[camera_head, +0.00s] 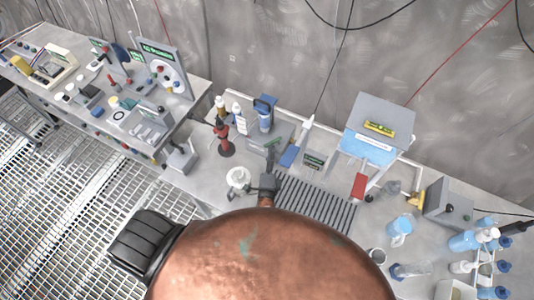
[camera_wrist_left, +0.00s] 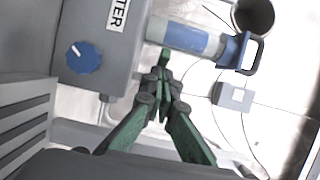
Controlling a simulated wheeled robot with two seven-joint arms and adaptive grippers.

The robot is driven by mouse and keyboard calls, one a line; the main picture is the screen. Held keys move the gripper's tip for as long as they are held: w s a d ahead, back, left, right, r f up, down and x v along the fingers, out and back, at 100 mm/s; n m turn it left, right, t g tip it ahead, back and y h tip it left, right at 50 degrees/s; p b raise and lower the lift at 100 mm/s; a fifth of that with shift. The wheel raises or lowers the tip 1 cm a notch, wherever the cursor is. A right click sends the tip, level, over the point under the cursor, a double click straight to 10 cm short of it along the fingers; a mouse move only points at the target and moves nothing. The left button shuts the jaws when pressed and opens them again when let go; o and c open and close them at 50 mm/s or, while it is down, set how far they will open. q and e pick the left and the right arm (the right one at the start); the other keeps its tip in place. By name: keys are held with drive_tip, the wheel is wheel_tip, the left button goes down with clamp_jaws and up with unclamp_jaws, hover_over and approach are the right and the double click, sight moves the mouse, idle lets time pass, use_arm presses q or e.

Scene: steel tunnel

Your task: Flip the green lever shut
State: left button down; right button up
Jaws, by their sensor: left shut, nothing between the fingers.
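I cannot pick out the green lever for sure in either view. My left gripper (camera_head: 271,152) reaches in beyond my copper-coloured body, over the bench. Its dark green fingers (camera_wrist_left: 163,72) show in the wrist view, shut with nothing between them. The fingertips appear close to a grey box (camera_wrist_left: 112,50) with a blue knob (camera_wrist_left: 84,57) and a label ending in "TER". A grey and blue cylinder (camera_wrist_left: 182,38) lies just past the tips; whether they touch is unclear. My right gripper is not in view.
On the bench, a red and black stand (camera_head: 223,138) is left of the gripper. A ribbed dark grille (camera_head: 315,203) and a blue-fronted box (camera_head: 380,125) are to the right. Bottles (camera_head: 465,241) crowd the far right. A second table (camera_head: 205,88) stands at left.

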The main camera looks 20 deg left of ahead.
use_arm(q)
drive_tip(key=shift+s+d, duration=0.2)
drive_tip(key=shift+d, duration=0.3)
drive_tip(key=b+v, duration=0.3)
drive_tip(key=v, duration=0.9)
drive_tip(key=shift+d, duration=0.4)
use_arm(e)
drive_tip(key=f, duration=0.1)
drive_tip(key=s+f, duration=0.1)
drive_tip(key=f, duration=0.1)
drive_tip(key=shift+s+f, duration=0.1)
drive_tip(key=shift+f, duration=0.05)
use_arm(q)
drive_tip(key=shift+r, duration=0.1)
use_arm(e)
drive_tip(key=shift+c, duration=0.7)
